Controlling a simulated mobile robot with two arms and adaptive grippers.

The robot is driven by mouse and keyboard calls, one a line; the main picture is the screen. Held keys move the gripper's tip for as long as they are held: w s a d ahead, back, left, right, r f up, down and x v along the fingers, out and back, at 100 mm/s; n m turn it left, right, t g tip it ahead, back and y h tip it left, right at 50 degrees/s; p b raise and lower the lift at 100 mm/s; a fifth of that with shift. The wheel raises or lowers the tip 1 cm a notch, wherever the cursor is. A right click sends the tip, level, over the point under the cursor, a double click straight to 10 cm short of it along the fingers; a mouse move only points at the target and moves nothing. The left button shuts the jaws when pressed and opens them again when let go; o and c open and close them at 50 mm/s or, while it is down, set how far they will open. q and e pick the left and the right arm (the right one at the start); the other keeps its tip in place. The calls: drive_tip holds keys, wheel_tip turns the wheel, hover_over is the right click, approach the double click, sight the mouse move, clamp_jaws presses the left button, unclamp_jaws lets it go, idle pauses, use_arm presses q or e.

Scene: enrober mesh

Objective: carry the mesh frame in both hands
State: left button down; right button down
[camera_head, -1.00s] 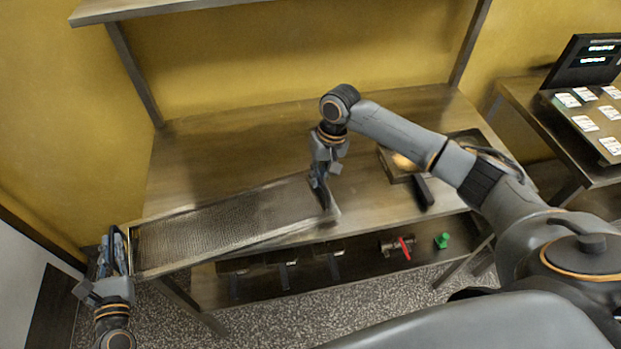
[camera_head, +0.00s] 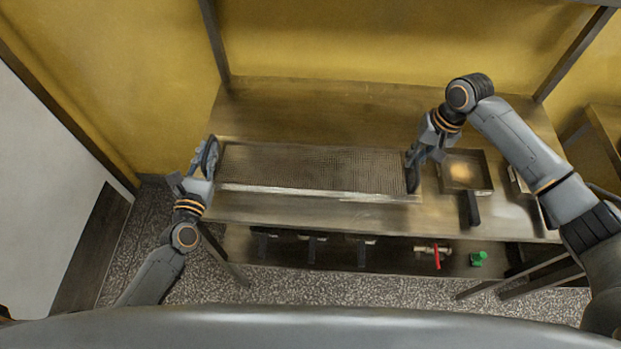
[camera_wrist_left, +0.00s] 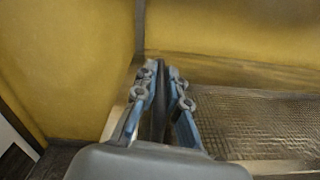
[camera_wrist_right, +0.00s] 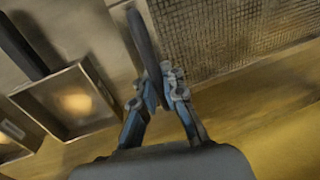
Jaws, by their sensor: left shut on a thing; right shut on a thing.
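The mesh frame (camera_head: 310,170) is a long rectangular metal screen with a pale front rim, held between my two grippers over the table. It lies roughly level across the head view. My left gripper (camera_head: 209,160) is shut on its left end; the left wrist view shows the fingers (camera_wrist_left: 160,92) closed on a dark bar beside the mesh (camera_wrist_left: 255,120). My right gripper (camera_head: 412,165) is shut on the right end; in the right wrist view the fingers (camera_wrist_right: 155,85) close on a dark bar beside the mesh (camera_wrist_right: 225,30). Whether the frame touches the table I cannot tell.
A metal table (camera_head: 300,100) stands against the yellow wall. A square pan (camera_head: 466,172) with a dark handle sits right of the frame. On the lower shelf are a red-handled valve (camera_head: 435,254) and a green object (camera_head: 478,259). Shelf posts rise at the back.

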sight(410, 169)
use_arm(q)
drive_tip(key=shift+a, duration=0.1)
use_arm(e)
drive_tip(key=shift+d+f, duration=0.1)
